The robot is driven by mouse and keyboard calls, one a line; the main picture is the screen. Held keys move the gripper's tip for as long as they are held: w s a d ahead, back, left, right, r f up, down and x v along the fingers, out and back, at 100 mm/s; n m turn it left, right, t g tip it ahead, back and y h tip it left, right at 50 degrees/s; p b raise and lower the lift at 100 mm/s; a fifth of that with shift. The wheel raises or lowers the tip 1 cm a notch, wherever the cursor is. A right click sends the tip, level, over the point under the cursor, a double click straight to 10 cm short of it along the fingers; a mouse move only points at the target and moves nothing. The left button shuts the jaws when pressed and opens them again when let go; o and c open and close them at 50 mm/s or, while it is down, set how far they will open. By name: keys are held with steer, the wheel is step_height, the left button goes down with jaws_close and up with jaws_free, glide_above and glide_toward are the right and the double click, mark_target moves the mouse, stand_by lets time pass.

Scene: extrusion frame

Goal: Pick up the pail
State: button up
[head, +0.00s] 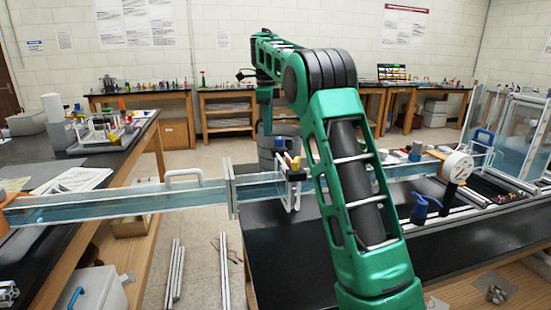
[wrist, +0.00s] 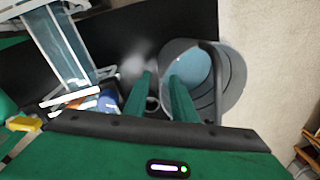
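In the wrist view a grey round pail (wrist: 232,80) lies just beyond and right of my fingertips. I look down into its open top, and its inside looks pale blue. A dark curved bar, seemingly its handle, crosses its right part. My gripper (wrist: 161,78) has two green fingers apart with a gap between them and nothing held. The right finger overlaps the pail's near left edge; I cannot tell whether they touch. In the head view a grey cylinder (head: 267,152), likely the pail, stands behind the flume, below my arm's far end and partly hidden.
A long clear flume (head: 120,204) crosses the left and middle of the head view. A black bench (head: 290,265) lies under my arm, with a round gauge (head: 457,167) and a blue valve (head: 424,208) on the right. Pale floor is open behind the flume.

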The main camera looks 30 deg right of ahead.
steer(key=d+f, duration=0.1)
steer(key=f, duration=0.1)
steer(key=d+f, duration=0.1)
steer(key=f, duration=0.2)
steer(key=d+f, duration=0.1)
steer(key=f, duration=0.2)
steer(key=shift+w, duration=0.1)
steer(key=shift+w+d+f, duration=0.1)
steer(key=shift+d+f, duration=0.05)
steer(key=shift+f, duration=1.3)
steer(key=shift+w+d+f, duration=0.1)
steer(key=shift+d+f, duration=0.05)
steer(key=shift+f, duration=1.3)
jaws_close()
